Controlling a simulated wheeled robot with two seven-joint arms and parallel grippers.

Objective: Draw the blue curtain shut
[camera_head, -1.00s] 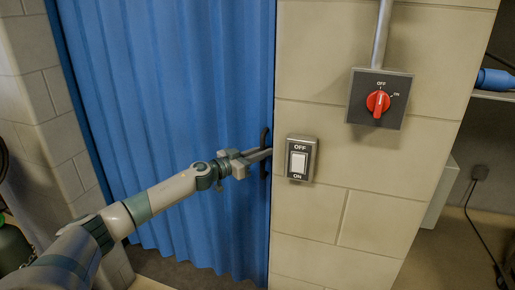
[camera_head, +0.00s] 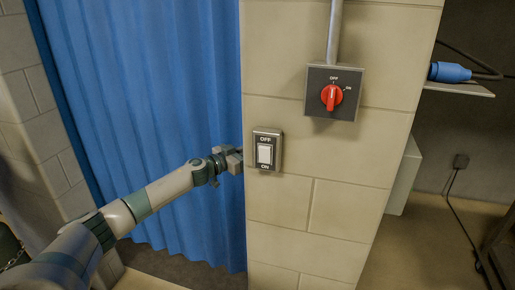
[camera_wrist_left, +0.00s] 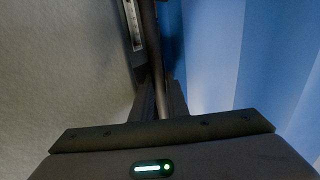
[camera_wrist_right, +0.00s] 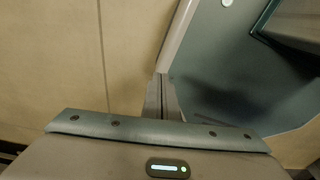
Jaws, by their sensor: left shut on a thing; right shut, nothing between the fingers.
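The blue curtain (camera_head: 150,120) hangs in folds across the booth opening. Its right side meets the cinderblock wall edge in the head view. The handle is hidden in the head view. My right gripper (camera_wrist_right: 161,95) is shut and empty in the right wrist view, outside the head view.
A shelf (camera_head: 462,89) with a blue connector (camera_head: 450,72) is further right. Another block wall (camera_head: 35,110) stands on the left.

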